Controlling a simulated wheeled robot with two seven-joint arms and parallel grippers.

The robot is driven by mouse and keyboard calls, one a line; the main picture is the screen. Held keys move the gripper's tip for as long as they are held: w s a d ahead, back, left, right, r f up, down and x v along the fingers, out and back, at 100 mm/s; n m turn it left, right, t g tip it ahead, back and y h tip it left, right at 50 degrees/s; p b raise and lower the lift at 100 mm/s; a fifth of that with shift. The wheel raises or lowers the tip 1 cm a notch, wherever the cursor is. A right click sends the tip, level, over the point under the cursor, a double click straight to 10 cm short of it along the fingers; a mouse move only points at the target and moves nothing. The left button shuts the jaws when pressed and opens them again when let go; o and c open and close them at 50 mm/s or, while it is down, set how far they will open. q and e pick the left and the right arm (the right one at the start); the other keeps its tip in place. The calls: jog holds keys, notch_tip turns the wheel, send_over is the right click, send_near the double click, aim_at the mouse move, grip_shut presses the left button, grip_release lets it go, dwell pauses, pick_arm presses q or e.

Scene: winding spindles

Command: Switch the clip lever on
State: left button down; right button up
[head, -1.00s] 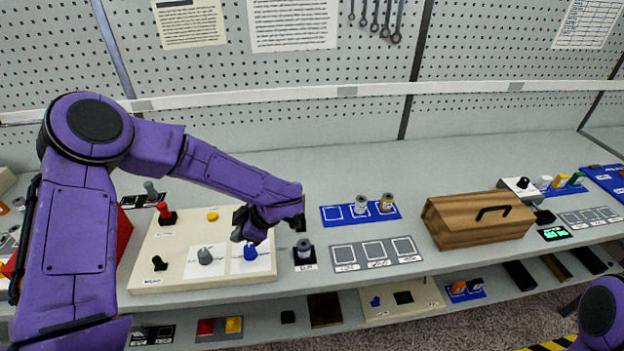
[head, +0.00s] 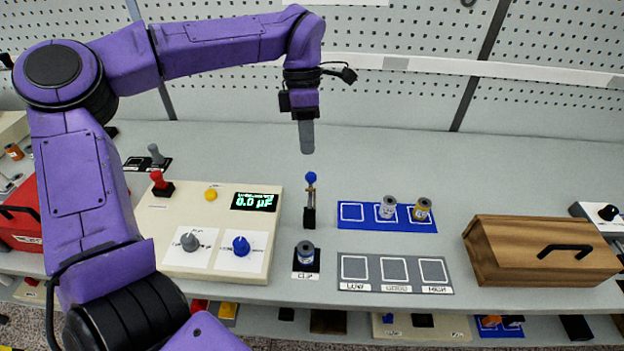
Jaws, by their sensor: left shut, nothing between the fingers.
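The clip lever (head: 310,203) is a thin upright post with a blue ball on top, on a small black base. It stands on the bench behind a black holder labelled CLIP (head: 304,272). A grey and blue spindle (head: 306,250) sits upright in that holder. My left gripper (head: 307,150) points straight down with its fingers shut and empty. In the picture its tips are just above the blue ball, with a small gap. My right gripper is out of view.
Left of the lever is a cream meter panel (head: 178,228) with knobs and a display (head: 254,202) reading 0.0 µF. To the right are a blue tray (head: 375,228) with two spindles, a grey LOW/GOOD/HIGH tray (head: 395,258) and a wooden box (head: 500,265).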

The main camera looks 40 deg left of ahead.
pick_arm(q)
send_over(312, 179)
notch_tip(312, 179, down, 5)
jog(key=f, duration=0.1)
jog(key=s+d+f+p, duration=0.1)
jog(key=f, duration=0.1)
jog(key=s+f, duration=0.1)
jog(key=shift+s+d+f+p, duration=0.15)
jog(key=shift+d+f+p, duration=0.05)
jog(key=shift+d+p, duration=0.15)
jog(key=shift+w+f, duration=0.2)
jog(key=shift+f, duration=0.2)
jog(key=shift+s, duration=0.15)
